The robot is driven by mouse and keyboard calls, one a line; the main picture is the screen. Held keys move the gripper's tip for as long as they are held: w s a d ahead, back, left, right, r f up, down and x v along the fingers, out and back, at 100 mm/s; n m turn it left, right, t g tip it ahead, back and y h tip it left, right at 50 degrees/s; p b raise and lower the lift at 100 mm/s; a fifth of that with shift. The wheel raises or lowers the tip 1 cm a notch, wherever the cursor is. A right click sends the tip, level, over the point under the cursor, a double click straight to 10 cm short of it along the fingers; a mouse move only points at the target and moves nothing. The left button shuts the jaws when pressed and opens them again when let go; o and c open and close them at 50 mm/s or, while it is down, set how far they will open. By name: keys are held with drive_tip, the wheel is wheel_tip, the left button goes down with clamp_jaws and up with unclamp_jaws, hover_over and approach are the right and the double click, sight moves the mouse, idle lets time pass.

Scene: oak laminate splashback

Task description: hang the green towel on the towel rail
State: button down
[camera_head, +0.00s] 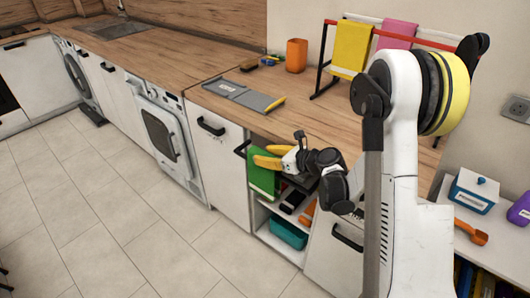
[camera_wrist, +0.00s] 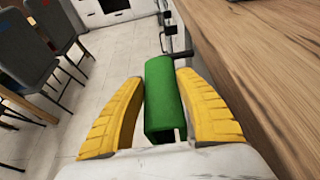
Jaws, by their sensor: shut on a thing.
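The green towel (camera_head: 263,179) hangs in folds below my gripper (camera_head: 266,156), at the front of the counter. In the wrist view the towel (camera_wrist: 163,95) lies between the two yellow fingers of my gripper (camera_wrist: 161,105), which are shut on it. A short dark bar (camera_head: 242,148) shows beside the towel's top left; I cannot tell whether the towel touches it. A rack with red and black rails (camera_head: 422,41) stands on the counter at the back, with a yellow towel (camera_head: 351,46) and a pink towel (camera_head: 397,34) over it.
The wooden counter (camera_head: 310,118) carries a grey board (camera_head: 243,96) and an orange cup (camera_head: 296,55). An open shelf below holds a teal bin (camera_head: 289,233). A black door handle (camera_head: 211,126) juts out left of the towel.

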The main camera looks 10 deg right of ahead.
drive_tip(key=shift+f, duration=2.25)
drive_tip(key=c, duration=0.8)
unclamp_jaws()
